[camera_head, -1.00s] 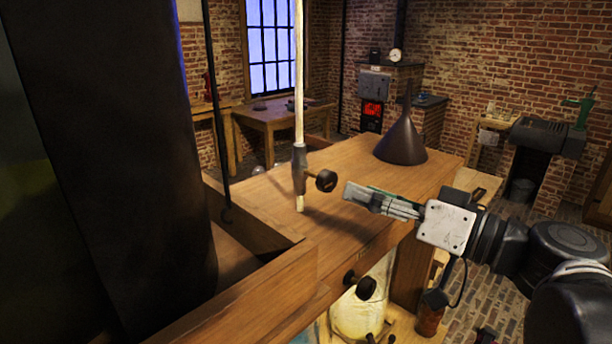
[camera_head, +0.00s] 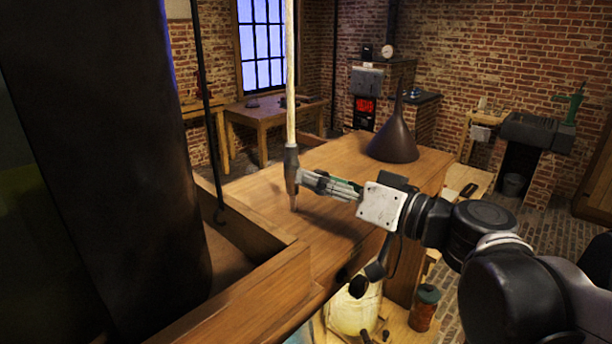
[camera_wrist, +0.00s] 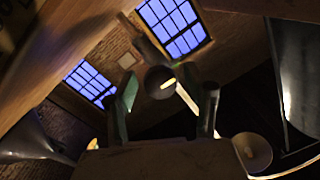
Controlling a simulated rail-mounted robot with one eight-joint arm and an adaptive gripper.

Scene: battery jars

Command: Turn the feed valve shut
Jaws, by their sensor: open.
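The feed valve (camera_head: 291,172) is a grey body on a pale upright pipe above the wooden bench. In the head view its dark round knob is hidden behind my gripper (camera_head: 304,180), whose fingertips are right at the valve from the right side. In the wrist view the round dark knob (camera_wrist: 160,82) lies between the two fingers of my gripper (camera_wrist: 166,98), with a gap visible on each side. The fingers are open, one to the left and one to the right of the knob. Whether either finger touches it I cannot tell.
A dark funnel (camera_head: 394,140) stands on the bench behind my gripper. A second dark knob (camera_head: 359,287) sticks out below the bench front, above a pale jar (camera_head: 355,312). A large dark column (camera_head: 100,150) fills the left.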

